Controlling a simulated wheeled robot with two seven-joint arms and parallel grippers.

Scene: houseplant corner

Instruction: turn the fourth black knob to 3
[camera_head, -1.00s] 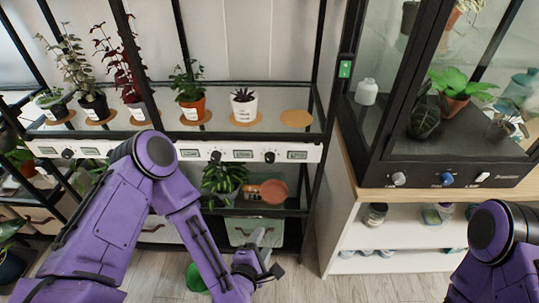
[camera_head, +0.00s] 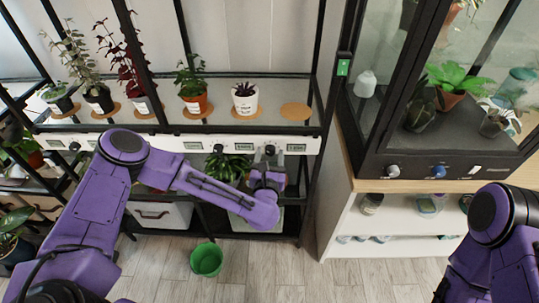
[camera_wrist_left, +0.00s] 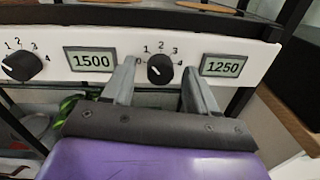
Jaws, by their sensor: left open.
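A white panel (camera_head: 170,140) along the shelf's front edge carries black knobs and number displays. The rightmost knob (camera_head: 270,150) in the head view is the knob (camera_wrist_left: 160,68) between my left fingers in the wrist view. Its scale runs 0 to 4; its pointer is too small to read surely. My left gripper (camera_head: 268,172) is open just in front of it, one finger on each side (camera_wrist_left: 157,88); I cannot tell whether they touch it. Another knob (camera_wrist_left: 22,66) is to the left. My left arm may hide one knob. My right gripper is out of view.
Potted plants stand on the shelf above the panel, including a purple one in a white pot (camera_head: 245,104). A green bucket (camera_head: 207,260) is on the floor. A glass cabinet with its own knobs (camera_head: 438,171) stands at right on a white shelf unit.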

